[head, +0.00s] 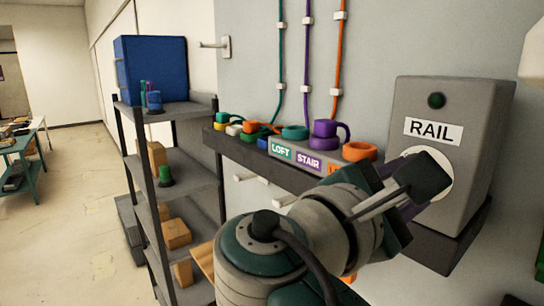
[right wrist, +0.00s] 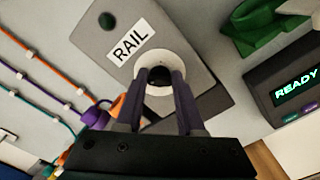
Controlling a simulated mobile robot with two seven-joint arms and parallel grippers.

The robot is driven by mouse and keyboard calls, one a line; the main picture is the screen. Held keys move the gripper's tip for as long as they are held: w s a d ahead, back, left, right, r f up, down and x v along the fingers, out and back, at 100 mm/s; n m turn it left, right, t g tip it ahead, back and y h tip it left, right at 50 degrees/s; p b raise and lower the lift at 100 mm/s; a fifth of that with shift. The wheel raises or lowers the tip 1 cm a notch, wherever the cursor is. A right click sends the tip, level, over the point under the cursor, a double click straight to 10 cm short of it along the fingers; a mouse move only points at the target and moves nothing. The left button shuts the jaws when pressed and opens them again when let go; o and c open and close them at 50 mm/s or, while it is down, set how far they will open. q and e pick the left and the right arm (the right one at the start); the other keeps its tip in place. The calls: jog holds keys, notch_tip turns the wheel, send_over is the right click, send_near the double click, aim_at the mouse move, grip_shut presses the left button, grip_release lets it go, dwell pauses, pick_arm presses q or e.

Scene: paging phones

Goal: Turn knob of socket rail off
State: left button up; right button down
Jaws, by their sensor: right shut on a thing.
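The grey box labelled RAIL (head: 433,129) is on the wall at the right of the head view, with a dark green lamp on its upper face. It also shows in the right wrist view (right wrist: 130,45). In the right wrist view its dark knob (right wrist: 159,76) sits at the middle of a round white plate. My right gripper (right wrist: 160,86) is shut on the knob, its two purple-grey fingers on either side of it. In the head view my right gripper (head: 425,190) covers the knob and part of the plate (head: 441,172). My left gripper is in neither view.
A shelf with LOFT (head: 280,150) and STAIR (head: 308,161) labels and coloured plugs runs left of the box. A metal rack (head: 190,158) with a blue crate (head: 155,68) stands further left. A READY display (right wrist: 295,90) is right of the box in the wrist view.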

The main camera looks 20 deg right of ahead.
jog(key=shift+f+n, duration=0.15)
jog(key=shift+n, duration=0.15)
jog(key=c, duration=0.5)
grip_release()
